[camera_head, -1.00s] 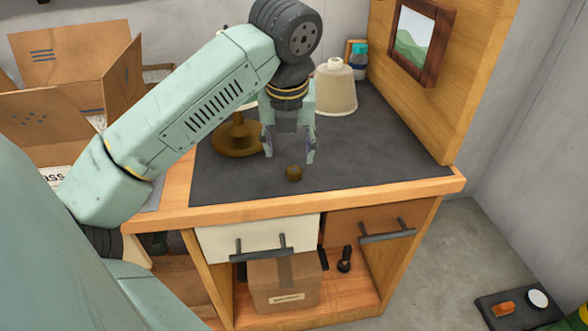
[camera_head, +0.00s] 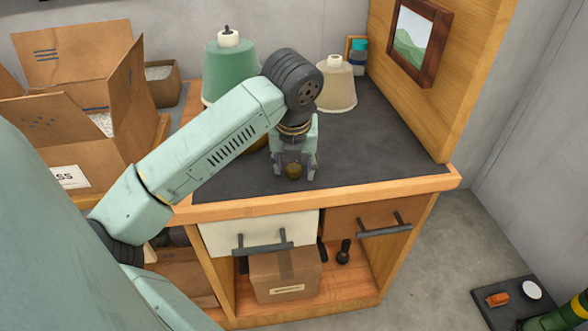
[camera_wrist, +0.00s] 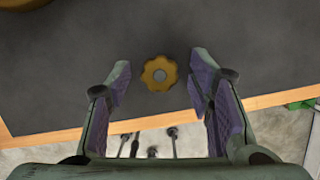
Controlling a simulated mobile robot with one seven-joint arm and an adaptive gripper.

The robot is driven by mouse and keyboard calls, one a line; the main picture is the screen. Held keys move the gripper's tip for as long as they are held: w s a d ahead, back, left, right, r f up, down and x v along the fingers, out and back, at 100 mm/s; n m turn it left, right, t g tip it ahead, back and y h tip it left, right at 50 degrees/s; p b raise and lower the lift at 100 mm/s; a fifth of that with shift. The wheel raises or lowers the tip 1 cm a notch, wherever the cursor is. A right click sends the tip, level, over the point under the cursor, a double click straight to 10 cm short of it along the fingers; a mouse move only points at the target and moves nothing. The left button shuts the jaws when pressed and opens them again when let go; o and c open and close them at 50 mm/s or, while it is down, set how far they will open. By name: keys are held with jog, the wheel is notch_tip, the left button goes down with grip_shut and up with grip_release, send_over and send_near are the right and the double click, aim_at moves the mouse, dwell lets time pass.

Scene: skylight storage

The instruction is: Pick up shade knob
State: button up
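The shade knob (camera_head: 294,171) is a small brass-yellow knob on the dark desk mat, near the desk's front edge. In the wrist view the knob (camera_wrist: 159,73) shows a scalloped rim and a grey centre. My gripper (camera_head: 294,176) is lowered over it, with one finger on each side in the head view. In the wrist view my gripper (camera_wrist: 158,80) is open, and the knob lies between the fingertips with a gap on both sides. The fingers have purple pads. I cannot tell the exact height of the fingertips above the mat.
A green lampshade (camera_head: 231,72) and a cream lampshade (camera_head: 337,88) stand at the back of the desk. A brass lamp base (camera_head: 254,146) is partly hidden behind my arm. Open cardboard boxes (camera_head: 75,125) are at the left. The mat's right side (camera_head: 385,150) is clear.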

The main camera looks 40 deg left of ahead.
jog(key=c, duration=0.8)
jog(key=shift+r, duration=0.1)
jog(key=shift+c, duration=0.2)
